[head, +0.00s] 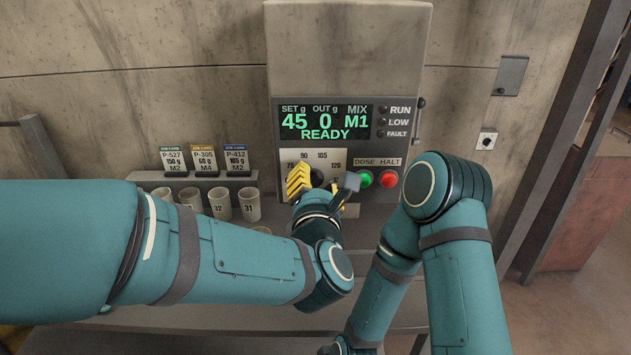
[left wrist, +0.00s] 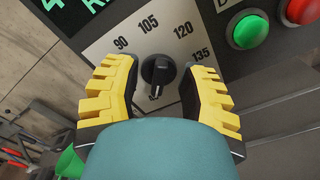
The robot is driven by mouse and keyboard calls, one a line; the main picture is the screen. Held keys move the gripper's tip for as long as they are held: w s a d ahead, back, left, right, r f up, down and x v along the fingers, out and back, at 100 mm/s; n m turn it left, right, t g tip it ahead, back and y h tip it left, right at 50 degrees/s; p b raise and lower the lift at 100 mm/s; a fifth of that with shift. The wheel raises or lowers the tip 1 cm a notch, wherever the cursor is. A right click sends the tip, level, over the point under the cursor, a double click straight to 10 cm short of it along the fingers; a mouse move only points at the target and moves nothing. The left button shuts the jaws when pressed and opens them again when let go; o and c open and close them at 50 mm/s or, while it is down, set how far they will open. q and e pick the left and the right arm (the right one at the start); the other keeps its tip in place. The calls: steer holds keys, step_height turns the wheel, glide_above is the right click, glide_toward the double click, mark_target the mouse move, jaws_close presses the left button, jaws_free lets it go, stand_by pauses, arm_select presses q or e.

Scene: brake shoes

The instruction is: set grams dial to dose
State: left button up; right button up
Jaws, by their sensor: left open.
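The grams dial is a black knob (left wrist: 157,72) on a white scale plate (head: 333,157) marked 90, 105, 120 and 135 in the left wrist view. The knob's pale mark points downward there. My left gripper (head: 318,184) is open, with yellow ridged fingers on either side of the knob; a gap shows between each finger and the knob. In the head view the fingers hide most of the knob. The display (head: 322,121) reads SET 45, OUT 0, MIX M1, READY. My right arm bends down at the right; its gripper is out of sight.
A green DOSE button (head: 364,179) and red HALT button (head: 388,179) sit right of the dial.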

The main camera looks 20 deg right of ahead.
arm_select(q)
steer(key=shift+w, duration=0.2)
jaws_close()
stand_by(0.3)
